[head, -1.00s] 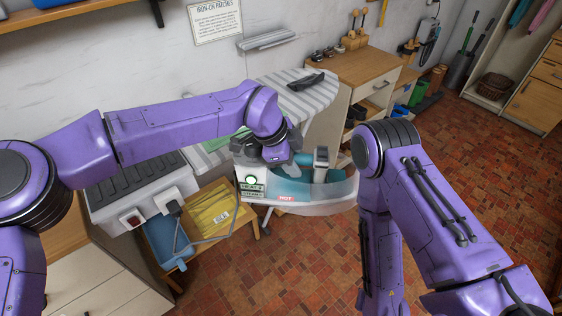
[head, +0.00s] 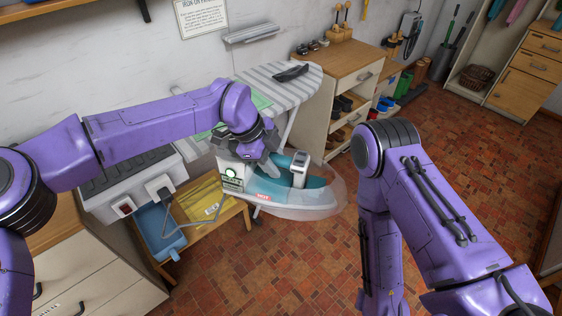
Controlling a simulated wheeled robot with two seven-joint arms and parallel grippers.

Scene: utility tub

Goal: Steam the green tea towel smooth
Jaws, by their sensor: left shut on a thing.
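The green tea towel (head: 262,101) lies on the striped ironing board (head: 297,91). My left forearm hides most of it, so I cannot tell how creased it is. A white and teal steam iron (head: 285,190) with a green light and a red HOT label is in front of the board. My left gripper (head: 270,163) is shut on the iron, at its grip; the fingertips are partly hidden. A pale see-through edge surrounds the iron's right end. Whether the iron touches anything below is unclear. My right arm shows at the right, but its gripper is out of view.
A dark object (head: 291,73) lies on the board's far end. A low wooden table (head: 228,212) holds a yellow packet (head: 203,200) and a blue tray (head: 160,235). A grey cord runs near it. A wooden cabinet (head: 345,75) stands behind the board. The tiled floor in front is clear.

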